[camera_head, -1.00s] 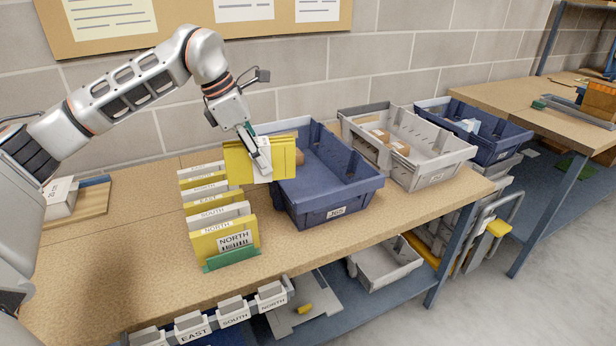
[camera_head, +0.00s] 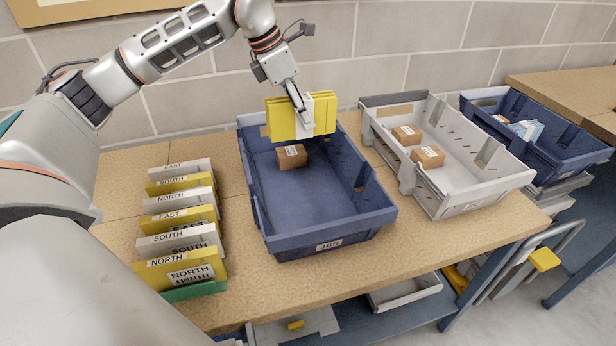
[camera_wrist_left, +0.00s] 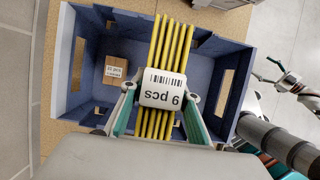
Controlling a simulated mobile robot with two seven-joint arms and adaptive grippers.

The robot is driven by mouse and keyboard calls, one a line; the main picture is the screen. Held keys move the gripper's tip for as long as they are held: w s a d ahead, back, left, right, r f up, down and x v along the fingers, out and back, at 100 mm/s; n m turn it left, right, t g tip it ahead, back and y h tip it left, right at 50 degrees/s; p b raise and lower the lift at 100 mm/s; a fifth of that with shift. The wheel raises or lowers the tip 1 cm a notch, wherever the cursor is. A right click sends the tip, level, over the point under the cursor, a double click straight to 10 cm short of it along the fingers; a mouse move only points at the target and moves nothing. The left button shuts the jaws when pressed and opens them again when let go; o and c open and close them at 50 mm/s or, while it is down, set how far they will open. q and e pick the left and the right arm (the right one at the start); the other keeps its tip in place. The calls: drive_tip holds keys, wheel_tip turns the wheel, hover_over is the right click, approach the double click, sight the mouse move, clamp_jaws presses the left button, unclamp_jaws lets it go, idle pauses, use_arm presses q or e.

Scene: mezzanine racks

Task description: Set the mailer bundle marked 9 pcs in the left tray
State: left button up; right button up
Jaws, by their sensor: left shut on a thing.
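My left gripper (camera_head: 304,122) is shut on the mailer bundle (camera_head: 322,112), several yellow mailers with a white band. In the left wrist view the band on the bundle (camera_wrist_left: 163,88) reads "9 pcs" upside down, with a barcode. The bundle is held upright above the back part of the left tray (camera_head: 325,247), a blue tray labelled like "J65". A small brown box (camera_head: 291,156) lies inside this tray at the back left; the rest of its floor looks bare. My right gripper (camera_wrist_left: 276,76) shows small at the right edge of the left wrist view, its fingers apart.
A grey tray (camera_head: 478,203) with two brown boxes stands right of the blue tray. Another blue tray (camera_head: 567,171) stands further right. A row of yellow and white mailers (camera_head: 180,231) stands in a rack at left. Bare table lies along the front edge.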

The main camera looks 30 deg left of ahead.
use_arm(q)
wheel_tip(320, 180, down, 18)
drive_tip(key=shift+s+f+b, duration=0.1)
drive_tip(key=shift+b, duration=0.75)
drive_tip(key=o, duration=1.1)
drive_tip(key=shift+f, duration=0.1)
drive_tip(key=p+v, duration=0.1)
drive_tip(key=v, duration=1.1)
drive_tip(key=shift+a, duration=0.1)
